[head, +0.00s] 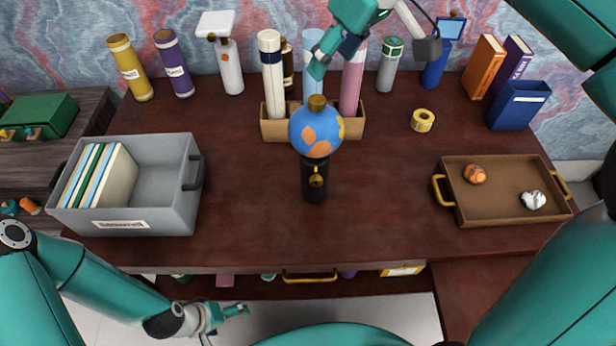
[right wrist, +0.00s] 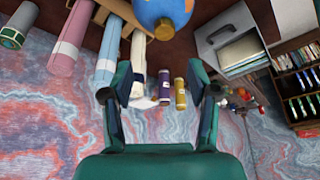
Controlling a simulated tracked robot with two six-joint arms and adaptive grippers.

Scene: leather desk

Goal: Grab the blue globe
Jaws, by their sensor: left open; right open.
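The blue globe (head: 315,133) has orange land patches and a gold cap, and sits upright on a dark stand (head: 315,187) at the middle of the desk. In the right wrist view the globe (right wrist: 158,10) shows at the top edge, cut off, beyond my fingertips. My right gripper (head: 322,58) is open and empty, above and behind the globe near the rolls, apart from it. Its two spread fingers (right wrist: 155,90) show in the right wrist view with nothing between them. My left gripper (head: 232,316) is open and empty, low in front of the desk, far from the globe.
A cardboard holder (head: 276,130) with rolls stands just behind the globe. A grey bin (head: 165,184) with folders is at left. A brown tray (head: 505,204) with two stones is at right, and yellow tape (head: 422,120) lies behind it. Bare desk flanks the globe.

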